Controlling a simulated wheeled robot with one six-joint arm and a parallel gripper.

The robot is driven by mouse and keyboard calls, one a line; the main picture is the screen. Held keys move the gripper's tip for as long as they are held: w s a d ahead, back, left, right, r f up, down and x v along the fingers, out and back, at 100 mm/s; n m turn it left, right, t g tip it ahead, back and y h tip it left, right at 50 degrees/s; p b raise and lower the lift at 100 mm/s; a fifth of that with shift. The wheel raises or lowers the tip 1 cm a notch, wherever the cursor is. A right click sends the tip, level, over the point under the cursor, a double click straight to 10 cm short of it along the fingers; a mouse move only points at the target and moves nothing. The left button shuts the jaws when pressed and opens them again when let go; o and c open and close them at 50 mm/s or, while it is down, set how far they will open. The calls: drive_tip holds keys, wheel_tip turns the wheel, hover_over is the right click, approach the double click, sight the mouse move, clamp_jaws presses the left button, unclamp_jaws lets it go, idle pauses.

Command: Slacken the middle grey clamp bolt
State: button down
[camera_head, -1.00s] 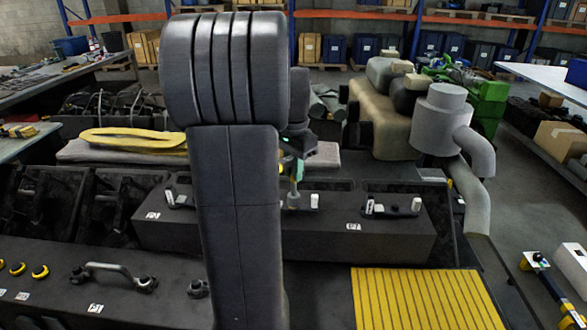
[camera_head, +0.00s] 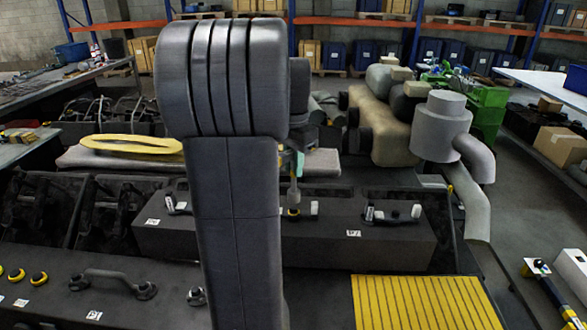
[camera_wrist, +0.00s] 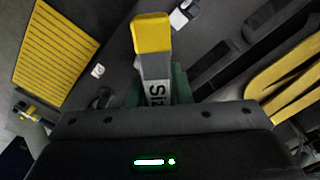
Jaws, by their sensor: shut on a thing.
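My gripper (camera_wrist: 157,88) is shut on a grey tool (camera_wrist: 155,68) with a yellow end and lettering that starts "Siz". In the head view the gripper (camera_head: 297,165) is partly behind my arm, and the tool (camera_head: 294,194) hangs down upright over the middle clamp (camera_head: 313,208) on the dark block. A yellow part shows at the tool's foot. The middle grey bolt is hidden, and I cannot tell whether the tool touches it. In the wrist view a white piece (camera_wrist: 183,14) lies just beyond the yellow end.
Similar clamps sit at the block's left (camera_head: 177,205) and right (camera_head: 392,213). A yellow slatted panel (camera_head: 425,302) is at front right. A metal handle (camera_head: 110,276) and yellow-ringed knobs (camera_head: 40,274) are at front left. A yellow loop (camera_head: 130,145) lies behind on a grey pad.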

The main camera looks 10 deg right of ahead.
drive_tip(key=shift+r, duration=3.05)
drive_tip(key=s+a+b, duration=0.1)
drive_tip(key=s+a, duration=0.1)
drive_tip(key=s, duration=0.4)
drive_tip(key=shift+s, duration=0.4)
